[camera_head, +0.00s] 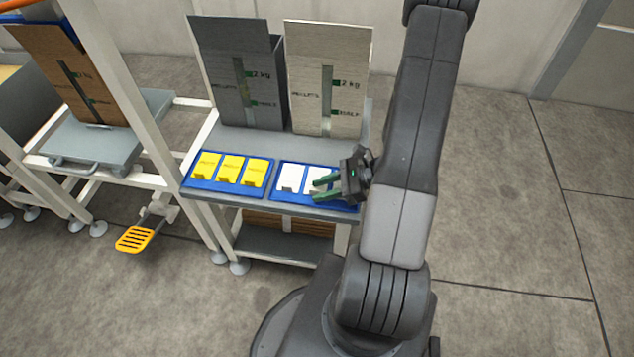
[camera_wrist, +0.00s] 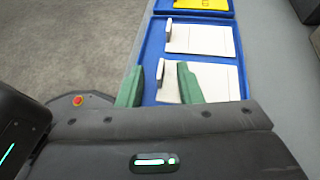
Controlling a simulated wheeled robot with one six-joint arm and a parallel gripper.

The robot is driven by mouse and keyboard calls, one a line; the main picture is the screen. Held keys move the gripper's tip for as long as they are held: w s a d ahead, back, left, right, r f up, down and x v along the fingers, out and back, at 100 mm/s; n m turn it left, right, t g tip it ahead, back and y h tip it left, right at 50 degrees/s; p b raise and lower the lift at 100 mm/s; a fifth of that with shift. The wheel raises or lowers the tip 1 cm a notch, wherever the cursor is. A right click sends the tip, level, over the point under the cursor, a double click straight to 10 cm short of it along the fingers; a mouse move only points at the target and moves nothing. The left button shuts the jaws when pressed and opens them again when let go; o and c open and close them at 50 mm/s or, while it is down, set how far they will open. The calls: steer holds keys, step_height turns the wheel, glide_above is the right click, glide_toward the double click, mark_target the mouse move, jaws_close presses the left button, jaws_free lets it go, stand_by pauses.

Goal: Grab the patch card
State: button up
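White cards (camera_head: 292,177) lie in the right blue tray (camera_head: 285,191) on the grey table. In the wrist view, a nearer white card (camera_wrist: 215,82) and a farther white card (camera_wrist: 202,40) each have a small raised tab on the left edge. Yellow cards (camera_head: 230,168) lie in the left blue tray (camera_head: 225,189). Which card is the patch card I cannot tell. My gripper (camera_head: 315,189) is open over the right tray, its green fingers pointing left. In the wrist view my fingertips (camera_wrist: 159,68) are apart on either side of the nearer card's tab; contact is not clear.
A dark sack box (camera_head: 265,85) and a pale one (camera_head: 345,70) stand at the back of the table. A white frame post (camera_head: 150,110) rises at left, with an orange pedal (camera_head: 134,239) on the floor. Open floor lies to the right.

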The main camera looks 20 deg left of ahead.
jaws_close()
